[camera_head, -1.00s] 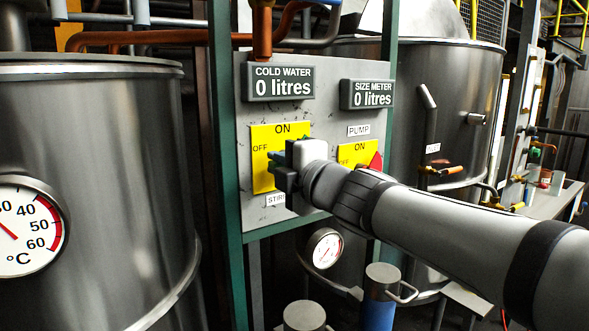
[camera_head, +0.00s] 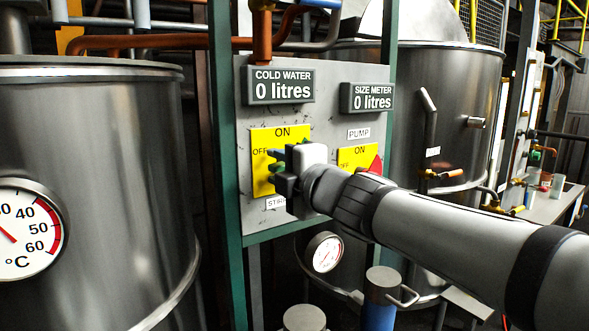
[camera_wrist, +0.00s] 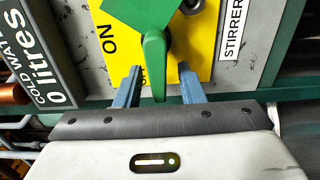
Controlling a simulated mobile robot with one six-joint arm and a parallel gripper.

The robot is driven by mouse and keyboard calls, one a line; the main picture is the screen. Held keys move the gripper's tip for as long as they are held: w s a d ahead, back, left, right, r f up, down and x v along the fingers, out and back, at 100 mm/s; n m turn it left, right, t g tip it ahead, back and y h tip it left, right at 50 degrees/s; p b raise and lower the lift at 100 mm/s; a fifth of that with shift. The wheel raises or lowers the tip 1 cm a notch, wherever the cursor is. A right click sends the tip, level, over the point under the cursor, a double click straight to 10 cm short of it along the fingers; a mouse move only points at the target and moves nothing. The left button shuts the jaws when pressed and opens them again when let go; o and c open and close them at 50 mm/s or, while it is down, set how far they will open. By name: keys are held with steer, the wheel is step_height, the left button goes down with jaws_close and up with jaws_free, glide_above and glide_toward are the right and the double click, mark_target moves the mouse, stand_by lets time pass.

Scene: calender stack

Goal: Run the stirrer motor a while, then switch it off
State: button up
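The stirrer switch is a green knob with a handle (camera_wrist: 154,60) on a yellow ON/OFF plate (camera_wrist: 112,45); the plate is also in the head view (camera_head: 262,180), on the grey panel. A STIRRER label (camera_wrist: 232,28) is beside it. The handle points toward the OFF lettering, which is partly hidden. My gripper (camera_wrist: 158,74) is open, with one blue-grey finger on each side of the handle and a visible gap to each. In the head view my gripper (camera_head: 273,170) covers much of the knob and part of the label.
The red pump switch (camera_head: 376,164) on its own yellow plate is just right of my wrist. Meters reading 0 litres (camera_head: 278,86) (camera_head: 373,97) are above. A green frame (camera_head: 224,150) edges the panel. A steel tank with a dial (camera_head: 25,230) stands left.

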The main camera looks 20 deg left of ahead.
steer(key=p+v, duration=0.1)
steer(key=v, duration=0.5)
steer(key=shift+s+d+r, duration=0.1)
steer(key=shift+s+d, duration=0.05)
steer(key=shift+d, duration=0.05)
steer(key=shift+s+d, duration=0.45)
steer(key=shift+d, duration=0.05)
steer(key=w+d+f+m+t+h+p, duration=0.1)
steer(key=w+d+f+m+h+p, duration=0.2)
steer(key=d+m+h, duration=0.5)
steer(key=w+d+f+m+t+h+p, duration=0.1)
steer(key=w+d+f+m+h+p, duration=0.2)
steer(key=d+m, duration=0.55)
steer(key=s+d+f+m+g+h+p, duration=0.3)
steer(key=s+d+f+m+g+h, duration=0.15)
steer(key=s+d+f, duration=0.35)
steer(key=s+d+f+m+g+y+p, duration=0.1)
steer(key=s+d+f+m+g+p, duration=0.1)
steer(key=s+f+m+g, duration=0.4)
steer(key=s+m, duration=0.1)
steer(key=s, duration=0.3)
steer(key=shift+d+f+y, duration=0.25)
steer(key=shift+d+y, duration=0.05)
steer(key=shift+y, duration=0.05)
